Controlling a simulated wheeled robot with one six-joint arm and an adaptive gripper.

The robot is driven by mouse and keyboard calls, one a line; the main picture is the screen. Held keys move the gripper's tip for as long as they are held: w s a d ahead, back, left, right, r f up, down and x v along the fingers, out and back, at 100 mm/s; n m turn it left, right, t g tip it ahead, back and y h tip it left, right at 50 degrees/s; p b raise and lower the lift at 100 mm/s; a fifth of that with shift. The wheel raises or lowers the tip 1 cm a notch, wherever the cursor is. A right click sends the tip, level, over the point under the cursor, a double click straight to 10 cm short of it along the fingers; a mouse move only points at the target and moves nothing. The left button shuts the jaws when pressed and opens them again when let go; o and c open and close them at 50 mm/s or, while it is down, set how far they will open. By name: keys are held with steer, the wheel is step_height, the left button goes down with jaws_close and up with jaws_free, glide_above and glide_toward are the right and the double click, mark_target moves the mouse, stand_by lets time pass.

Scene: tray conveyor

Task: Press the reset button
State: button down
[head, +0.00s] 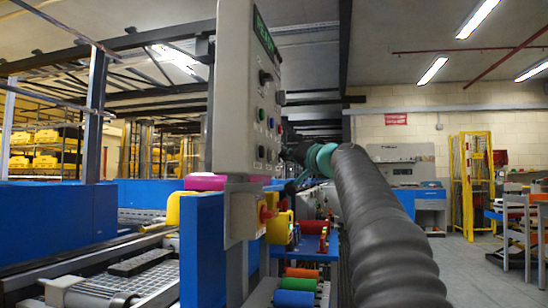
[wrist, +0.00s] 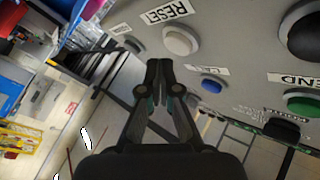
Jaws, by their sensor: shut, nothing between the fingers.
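In the wrist view a grey control panel (wrist: 240,50) fills the upper right, its labels upside down. The RESET label (wrist: 166,12) is at the top, with a round white button (wrist: 181,40) just below it in the picture. My gripper (wrist: 158,65) is shut and empty, its fingertips in front of the panel, slightly below and left of the white button in the picture. I see no clear contact. In the head view the control box (head: 233,100) stands upright, seen nearly edge-on, and my gripper (head: 287,155) is at its lower right, partly hidden by my arm.
Near the fingertips are a black button (wrist: 130,42) and a blue button (wrist: 211,85). A green button (wrist: 303,104) and a large black knob (wrist: 303,35) lie further right. In the head view a conveyor (head: 130,270) runs at lower left; open floor (head: 470,265) lies right.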

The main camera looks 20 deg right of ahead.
steer(key=shift+d, duration=0.1)
steer(key=s+d, duration=0.1)
steer(key=d, duration=0.1)
steer(key=s+d+b, duration=0.1)
steer(key=d, duration=0.1)
steer(key=shift+s, duration=0.4)
stand_by(0.7)
